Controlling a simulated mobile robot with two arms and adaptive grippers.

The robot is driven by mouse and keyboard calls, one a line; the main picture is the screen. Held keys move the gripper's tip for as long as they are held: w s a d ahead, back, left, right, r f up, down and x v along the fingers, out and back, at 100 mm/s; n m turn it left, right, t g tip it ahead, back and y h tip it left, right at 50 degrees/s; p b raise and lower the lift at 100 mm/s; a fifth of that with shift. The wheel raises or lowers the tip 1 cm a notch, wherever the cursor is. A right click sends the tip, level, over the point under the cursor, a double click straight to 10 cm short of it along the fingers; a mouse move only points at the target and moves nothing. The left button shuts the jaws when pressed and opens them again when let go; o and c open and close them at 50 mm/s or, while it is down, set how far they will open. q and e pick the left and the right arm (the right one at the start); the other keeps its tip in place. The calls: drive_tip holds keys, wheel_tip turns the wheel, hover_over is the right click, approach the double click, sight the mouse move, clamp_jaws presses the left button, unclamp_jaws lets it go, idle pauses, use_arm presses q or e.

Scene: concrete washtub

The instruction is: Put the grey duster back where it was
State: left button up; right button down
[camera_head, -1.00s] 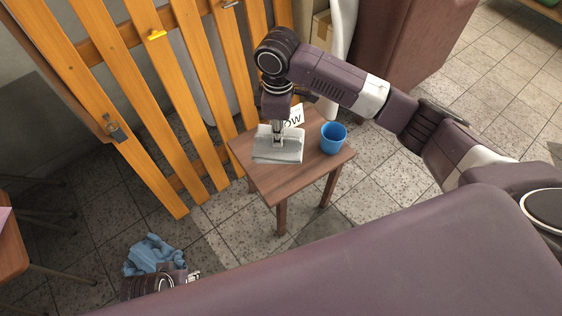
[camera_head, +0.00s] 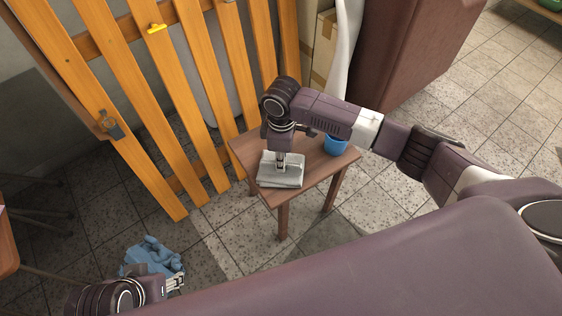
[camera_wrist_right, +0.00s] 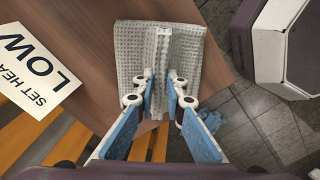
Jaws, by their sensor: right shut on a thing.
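The grey duster (camera_head: 291,181) is a folded waffle-weave cloth at the near left part of a small wooden table (camera_head: 318,172). My right gripper (camera_head: 281,166) points down and is shut on a raised fold in the duster's middle. In the right wrist view, the gripper (camera_wrist_right: 160,88) pinches this ridge, and the duster (camera_wrist_right: 133,45) spreads to both sides. I cannot tell whether its underside touches the tabletop. My left gripper (camera_head: 175,282) is low at the picture's lower left, small and beside a blue cloth; its opening is unclear.
A blue cup (camera_head: 335,147) stands on the table, partly hidden by my right arm. A white sign reading "LOW" (camera_wrist_right: 35,68) lies beside the duster in the wrist view. The blue cloth (camera_head: 150,254) is on the floor. An orange slatted panel (camera_head: 190,90) stands behind the table.

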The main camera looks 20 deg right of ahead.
drive_tip(key=c, duration=2)
unclamp_jaws()
